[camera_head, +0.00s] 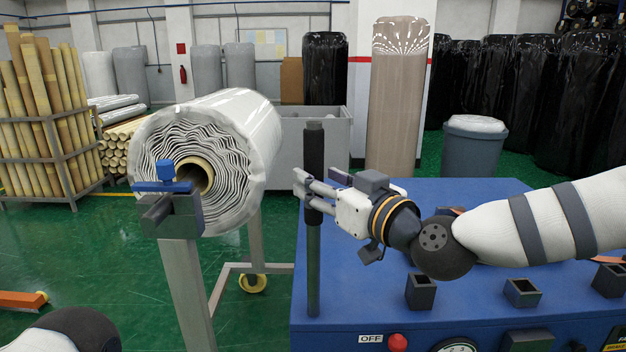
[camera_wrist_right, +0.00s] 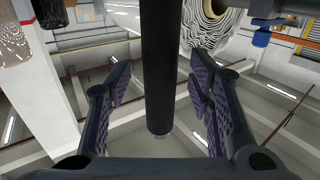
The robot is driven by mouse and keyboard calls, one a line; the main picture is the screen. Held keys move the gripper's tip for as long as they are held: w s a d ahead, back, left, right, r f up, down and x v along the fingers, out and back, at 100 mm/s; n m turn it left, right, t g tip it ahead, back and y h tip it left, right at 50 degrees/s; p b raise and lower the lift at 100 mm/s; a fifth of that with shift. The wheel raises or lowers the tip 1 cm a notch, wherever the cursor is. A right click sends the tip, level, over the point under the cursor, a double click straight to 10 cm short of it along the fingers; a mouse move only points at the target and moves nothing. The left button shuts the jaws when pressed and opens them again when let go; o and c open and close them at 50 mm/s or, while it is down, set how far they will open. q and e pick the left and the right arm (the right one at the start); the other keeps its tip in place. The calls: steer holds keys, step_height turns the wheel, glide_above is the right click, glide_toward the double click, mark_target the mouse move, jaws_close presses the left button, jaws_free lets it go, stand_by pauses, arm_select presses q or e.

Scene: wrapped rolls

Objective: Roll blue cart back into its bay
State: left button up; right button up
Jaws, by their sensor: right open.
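A large blue unit (camera_head: 350,280), which I take for the blue cart, fills the lower right of the head view, with a panel and an "OFF" label on its front. A dark upright post (camera_head: 314,255) with a black grip stands at its left edge. My right gripper (camera_head: 308,190) is at the upper part of this post. In the right wrist view the post (camera_wrist_right: 162,70) stands between the open fingers (camera_wrist_right: 160,88), with gaps on both sides. My left gripper is out of view; only part of its arm shows at lower left. I cannot identify a bay.
A large white wrapped roll (camera_head: 240,130) rests on a grey stand (camera_head: 182,285) left of the blue unit. A grey bin (camera_head: 472,155) and a brown wrapped roll (camera_head: 396,120) stand behind. Racked tubes (camera_head: 40,100) are at far left. Green floor at lower left is mostly open.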

steer(key=shift+x, duration=1.3)
jaws_close()
